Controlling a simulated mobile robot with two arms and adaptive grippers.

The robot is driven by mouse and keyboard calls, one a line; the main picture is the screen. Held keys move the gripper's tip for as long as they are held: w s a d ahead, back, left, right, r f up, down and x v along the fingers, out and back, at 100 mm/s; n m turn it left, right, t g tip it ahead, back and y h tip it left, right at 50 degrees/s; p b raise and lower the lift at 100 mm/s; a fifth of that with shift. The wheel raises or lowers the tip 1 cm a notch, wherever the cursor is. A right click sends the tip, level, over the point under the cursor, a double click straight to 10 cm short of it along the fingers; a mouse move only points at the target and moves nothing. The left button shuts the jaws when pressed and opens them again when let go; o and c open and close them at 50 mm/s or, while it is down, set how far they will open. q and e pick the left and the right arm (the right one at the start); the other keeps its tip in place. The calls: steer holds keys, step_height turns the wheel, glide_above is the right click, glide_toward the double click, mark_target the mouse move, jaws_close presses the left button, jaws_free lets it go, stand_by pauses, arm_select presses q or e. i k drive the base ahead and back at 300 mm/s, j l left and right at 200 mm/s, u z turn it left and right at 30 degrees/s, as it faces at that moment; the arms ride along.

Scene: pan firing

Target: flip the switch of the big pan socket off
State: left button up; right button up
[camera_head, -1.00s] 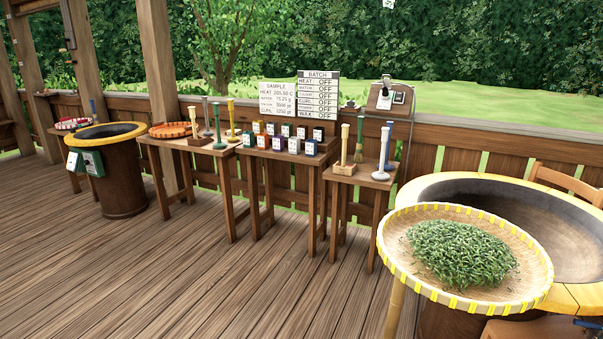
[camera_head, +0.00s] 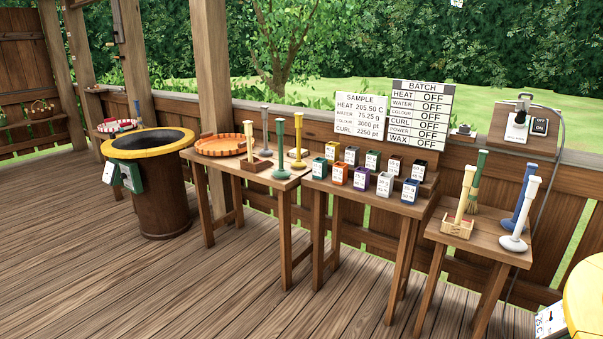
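A socket board (camera_head: 497,131) is mounted on top of the wooden fence at the right. Which way the switch is set is too small to tell. The yellow rim of the large pan (camera_head: 588,300) is cut off at the right edge. Neither of my grippers is in view.
A small table (camera_head: 484,243) with whisks and stands is below the socket board. Left of it are a table of coloured boxes (camera_head: 372,207), a table with an orange tray (camera_head: 221,146), and a smaller yellow-rimmed pan (camera_head: 150,143). The wooden floor (camera_head: 190,290) in front is clear.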

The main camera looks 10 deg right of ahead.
mark_target(540, 123)
steer(key=i+l+z, duration=0.1)
steer(key=i+z, duration=0.7)
steer(key=i+j+z, duration=0.25)
steer(key=i+z, duration=0.4)
steer(key=z, duration=0.2)
steer(key=i+j+z, duration=0.1)
steer(key=i+z, duration=0.15)
steer(key=z, duration=0.15)
steer(key=i+j, duration=0.4)
steer(key=i, duration=0.15)
steer(key=i+j, duration=0.35)
steer(key=i, duration=0.25)
steer(key=z, duration=1.7)
